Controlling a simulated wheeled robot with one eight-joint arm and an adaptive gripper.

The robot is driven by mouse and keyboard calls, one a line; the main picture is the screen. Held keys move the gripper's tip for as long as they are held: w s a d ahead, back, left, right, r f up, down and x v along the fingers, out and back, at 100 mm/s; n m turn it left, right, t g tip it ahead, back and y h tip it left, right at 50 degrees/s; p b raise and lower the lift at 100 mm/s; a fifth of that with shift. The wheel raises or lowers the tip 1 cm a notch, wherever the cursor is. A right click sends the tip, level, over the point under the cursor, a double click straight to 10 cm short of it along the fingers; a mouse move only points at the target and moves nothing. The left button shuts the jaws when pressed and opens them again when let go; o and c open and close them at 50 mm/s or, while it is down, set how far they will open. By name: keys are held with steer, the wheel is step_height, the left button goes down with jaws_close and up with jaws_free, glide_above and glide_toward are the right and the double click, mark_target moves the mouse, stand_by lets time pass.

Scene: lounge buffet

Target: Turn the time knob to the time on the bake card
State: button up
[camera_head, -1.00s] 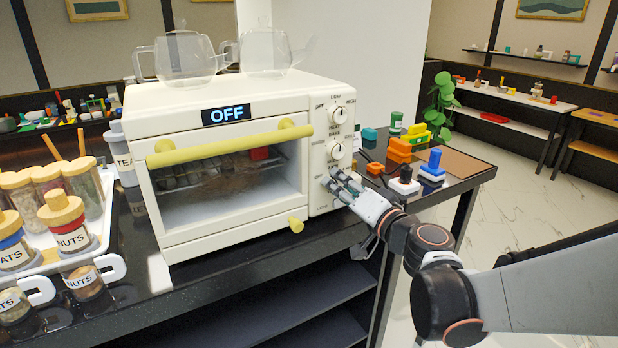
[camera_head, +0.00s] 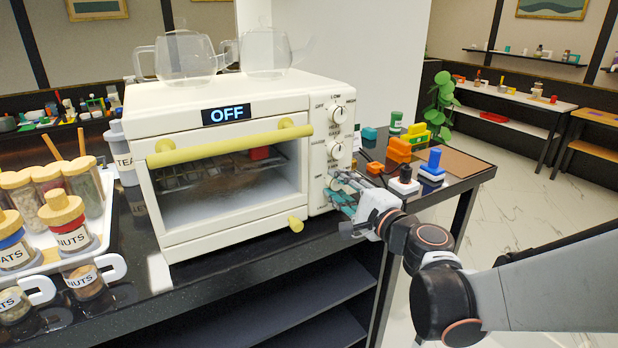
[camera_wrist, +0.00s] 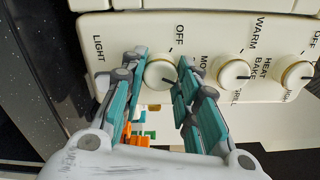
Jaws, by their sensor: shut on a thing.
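The cream toaster oven (camera_head: 235,235) stands on the black counter, with OFF lit on its display (camera_head: 226,114). Its knobs run down the right panel. My gripper (camera_head: 343,192) is at the lowest one and hides most of it in the head view. In the wrist view my gripper (camera_wrist: 160,62) has its teal-padded fingers shut on either side of this round knob (camera_wrist: 160,72). OFF and LIGHT are printed around it. A short dark mark shows on its right side. I cannot make out a readable bake card in either view.
The middle knob (camera_head: 335,150) and upper knob (camera_head: 338,115) sit just above my gripper. Glass teapots (camera_head: 184,55) stand on the oven. Colored blocks (camera_head: 400,150) lie right of it, and a tray of jars (camera_head: 42,262) is left.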

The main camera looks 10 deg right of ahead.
steer(key=m, duration=0.4)
steer(key=shift+f, duration=0.1)
steer(key=shift+s+m, duration=0.1)
steer(key=shift+m, duration=1.5)
steer(key=shift+f, duration=0.1)
steer(key=o, duration=1.1)
steer(key=shift+d, duration=0.1)
steer(key=shift+c, duration=0.2)
